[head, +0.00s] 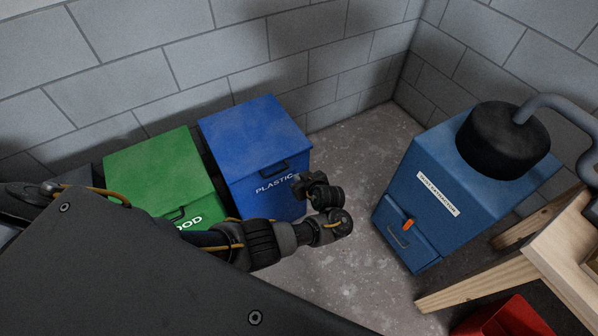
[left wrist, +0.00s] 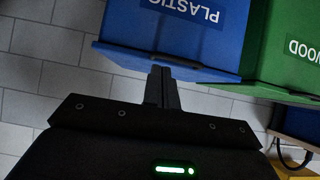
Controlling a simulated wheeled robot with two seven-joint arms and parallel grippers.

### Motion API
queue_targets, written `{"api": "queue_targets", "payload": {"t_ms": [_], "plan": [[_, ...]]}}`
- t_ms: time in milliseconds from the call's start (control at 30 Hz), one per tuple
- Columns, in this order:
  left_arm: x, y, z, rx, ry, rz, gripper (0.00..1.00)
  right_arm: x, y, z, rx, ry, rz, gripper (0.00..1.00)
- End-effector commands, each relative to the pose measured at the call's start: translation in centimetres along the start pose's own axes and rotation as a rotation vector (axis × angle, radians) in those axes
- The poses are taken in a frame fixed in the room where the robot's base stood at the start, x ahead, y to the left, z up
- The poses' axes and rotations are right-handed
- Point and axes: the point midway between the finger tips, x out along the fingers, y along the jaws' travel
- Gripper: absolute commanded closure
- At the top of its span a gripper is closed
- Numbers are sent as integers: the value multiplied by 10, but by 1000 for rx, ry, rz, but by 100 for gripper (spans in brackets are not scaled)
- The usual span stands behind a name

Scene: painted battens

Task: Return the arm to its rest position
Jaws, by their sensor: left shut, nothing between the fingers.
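My left arm reaches in from the left in the head view, in front of the bins, and is bent at the wrist. My left gripper (head: 304,184) is in front of the blue bin's right part. In the left wrist view the two fingers (left wrist: 162,88) are together with nothing between them. They point towards the blue bin, and I cannot tell how close they are. My right gripper is in neither view.
A blue bin marked PLASTIC (head: 255,138) and a green bin (head: 160,172) stand by the block wall. A blue dust extractor (head: 425,185) stands at the right, near a wooden bench (head: 565,245) and a red container (head: 507,320). Bare floor (head: 355,145) lies between.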

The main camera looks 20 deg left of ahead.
Motion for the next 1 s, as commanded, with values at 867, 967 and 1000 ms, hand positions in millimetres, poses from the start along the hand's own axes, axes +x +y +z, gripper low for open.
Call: {"api": "queue_targets", "payload": {"t_ms": [867, 967, 1000], "plan": [[57, -106, 244, 977, -287, 579, 100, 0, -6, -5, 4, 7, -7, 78], [47, -171, 294, 1017, -399, 636, 100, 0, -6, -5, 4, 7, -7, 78], [41, -198, 312, 1024, -445, 654, 100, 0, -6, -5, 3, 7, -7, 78]]}}
